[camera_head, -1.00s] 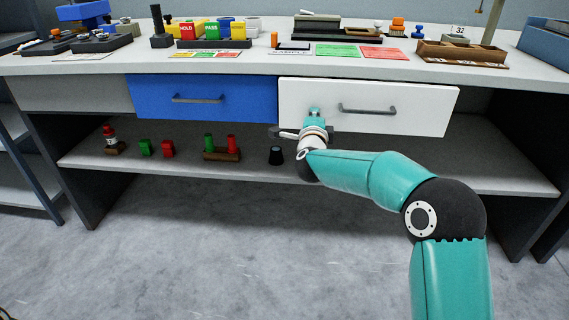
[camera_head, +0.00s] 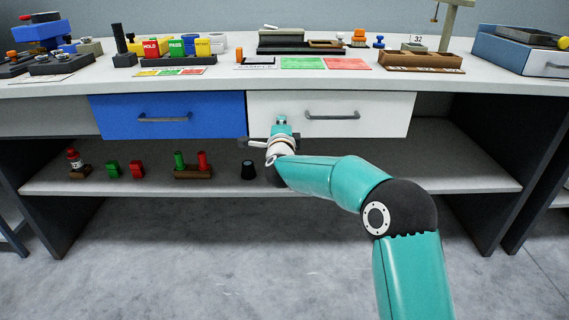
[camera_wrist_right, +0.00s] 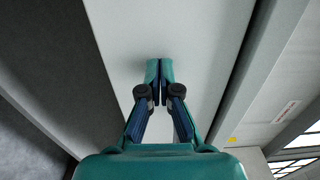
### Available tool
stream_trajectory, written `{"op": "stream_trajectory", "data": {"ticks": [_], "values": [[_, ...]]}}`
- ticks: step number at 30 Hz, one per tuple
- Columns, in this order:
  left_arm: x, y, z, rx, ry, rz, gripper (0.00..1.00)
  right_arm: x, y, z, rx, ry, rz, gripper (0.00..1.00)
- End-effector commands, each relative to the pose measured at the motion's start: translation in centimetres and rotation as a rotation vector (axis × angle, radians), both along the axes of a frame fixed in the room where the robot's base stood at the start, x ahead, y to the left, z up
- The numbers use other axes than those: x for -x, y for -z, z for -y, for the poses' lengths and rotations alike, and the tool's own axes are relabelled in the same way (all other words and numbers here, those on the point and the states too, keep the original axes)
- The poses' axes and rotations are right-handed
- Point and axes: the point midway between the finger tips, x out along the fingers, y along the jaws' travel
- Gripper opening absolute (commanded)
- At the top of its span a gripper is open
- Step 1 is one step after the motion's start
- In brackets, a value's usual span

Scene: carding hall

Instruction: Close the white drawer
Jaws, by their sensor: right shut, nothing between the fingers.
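The white drawer (camera_head: 375,118) is under the tabletop, right of the blue drawer. Its front looks about level with the blue one, and any small gap is too fine to tell. Its dark grey bar handle (camera_head: 332,116) is on the front, right of my right gripper. My right gripper (camera_head: 281,121) is at the lower left part of the white front. In the right wrist view my right gripper (camera_wrist_right: 160,66) is shut and empty, its fingertips against or very close to the pale drawer front (camera_wrist_right: 200,40). Contact cannot be told. My left gripper is not in view.
The blue drawer (camera_head: 167,115) looks shut. The tabletop (camera_head: 215,75) carries coloured blocks, trays and cards. The floor in front is clear.

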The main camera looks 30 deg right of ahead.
Motion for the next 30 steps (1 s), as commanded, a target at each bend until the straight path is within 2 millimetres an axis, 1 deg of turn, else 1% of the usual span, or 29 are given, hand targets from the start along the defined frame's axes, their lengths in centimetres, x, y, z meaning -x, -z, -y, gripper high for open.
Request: {"op": "stream_trajectory", "data": {"ticks": [1, 6, 8, 15, 18, 22, 28, 30], "values": [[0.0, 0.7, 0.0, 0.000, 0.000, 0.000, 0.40, 0.4, 0.3, -0.7, 0.000, -0.006, 0.000, 0.00], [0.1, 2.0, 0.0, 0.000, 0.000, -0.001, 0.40, 2.1, 0.5, -3.1, -0.002, -0.023, -0.004, 0.00], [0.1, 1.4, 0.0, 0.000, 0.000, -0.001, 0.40, 3.0, 0.2, -3.6, -0.001, -0.024, -0.009, 0.00], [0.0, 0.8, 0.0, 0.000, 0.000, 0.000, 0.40, 7.0, 0.2, -5.7, -0.001, -0.028, -0.009, 0.00], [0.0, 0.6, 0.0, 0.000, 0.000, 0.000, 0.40, 8.5, 0.2, -6.4, -0.001, -0.027, -0.009, 0.00], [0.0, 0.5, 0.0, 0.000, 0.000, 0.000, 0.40, 9.8, 0.3, -7.1, -0.002, -0.026, -0.008, 0.00], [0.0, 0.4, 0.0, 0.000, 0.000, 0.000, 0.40, 10.5, 0.4, -7.4, -0.002, -0.025, -0.009, 0.00], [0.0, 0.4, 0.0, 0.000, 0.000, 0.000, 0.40, 10.6, 0.5, -7.1, -0.002, -0.019, -0.010, 0.00]]}}
